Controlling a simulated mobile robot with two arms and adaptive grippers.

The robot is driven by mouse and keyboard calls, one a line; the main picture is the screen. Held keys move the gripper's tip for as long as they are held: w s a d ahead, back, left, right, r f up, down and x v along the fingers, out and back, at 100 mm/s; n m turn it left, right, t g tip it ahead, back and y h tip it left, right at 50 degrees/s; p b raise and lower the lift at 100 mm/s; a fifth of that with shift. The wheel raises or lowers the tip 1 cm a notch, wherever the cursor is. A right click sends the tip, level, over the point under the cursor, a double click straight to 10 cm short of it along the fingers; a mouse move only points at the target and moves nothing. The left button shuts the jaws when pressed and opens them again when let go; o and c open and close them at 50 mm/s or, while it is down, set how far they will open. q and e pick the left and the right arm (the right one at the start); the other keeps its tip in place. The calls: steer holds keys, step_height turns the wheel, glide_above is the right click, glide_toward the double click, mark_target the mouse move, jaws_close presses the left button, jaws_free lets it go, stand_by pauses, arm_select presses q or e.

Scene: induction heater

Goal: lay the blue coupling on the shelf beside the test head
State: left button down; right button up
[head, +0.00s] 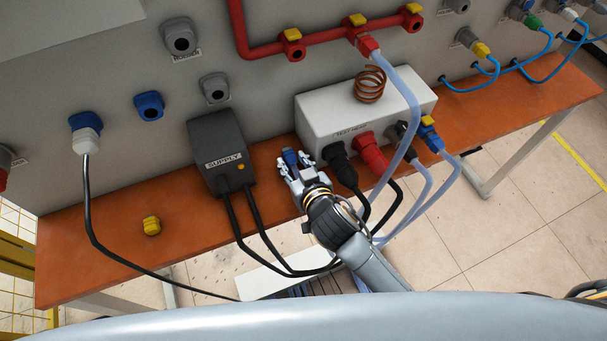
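The blue coupling (290,157) shows between the fingertips of my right gripper (292,163), over the orange-brown shelf (268,180). The fingers lie on both sides of it and appear closed on it; its lower part is hidden by them. Whether it touches the shelf I cannot tell. The white test head box (325,112) stands on the shelf just right of the gripper. My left gripper is not in view.
The dark supply box (219,150) stands left of the gripper, with black cables running down. A yellow cap (151,226) lies on the shelf at left. Black, red and blue connectors with hoses fill the test head's front. The shelf between supply and test head is narrow.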

steer(key=v, duration=1.1)
steer(key=shift+a, duration=0.1)
